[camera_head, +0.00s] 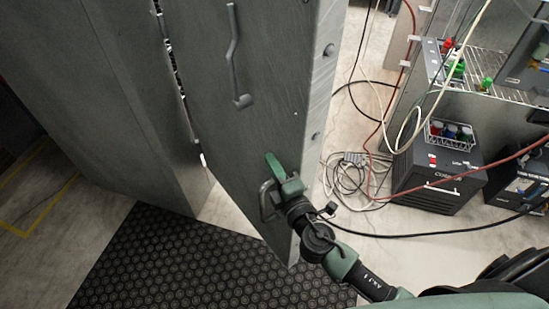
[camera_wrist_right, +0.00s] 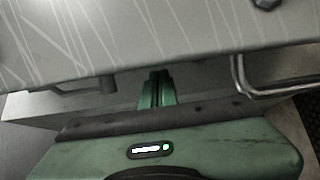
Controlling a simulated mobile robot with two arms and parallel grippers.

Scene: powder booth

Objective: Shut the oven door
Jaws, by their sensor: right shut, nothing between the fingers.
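The oven door (camera_head: 255,115) is a tall grey slab standing ajar, with a dark gap between it and the grey oven body (camera_head: 110,90) at left in the head view. A long bent handle (camera_head: 233,60) is high on its face, and a smaller loop handle (camera_head: 267,200) is low near its free edge. My right gripper (camera_head: 273,165) is green, at the door's lower face just above the loop handle. In the right wrist view my right gripper (camera_wrist_right: 158,88) is shut and empty near the door's edge (camera_wrist_right: 130,45); contact is unclear. The loop handle (camera_wrist_right: 240,78) is at right.
A black studded mat (camera_head: 190,265) covers the floor below the door. To the right, cables (camera_head: 350,175) coil on the pale floor beside a dark machine (camera_head: 435,175). A wire shelf (camera_head: 505,90) stands behind it.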

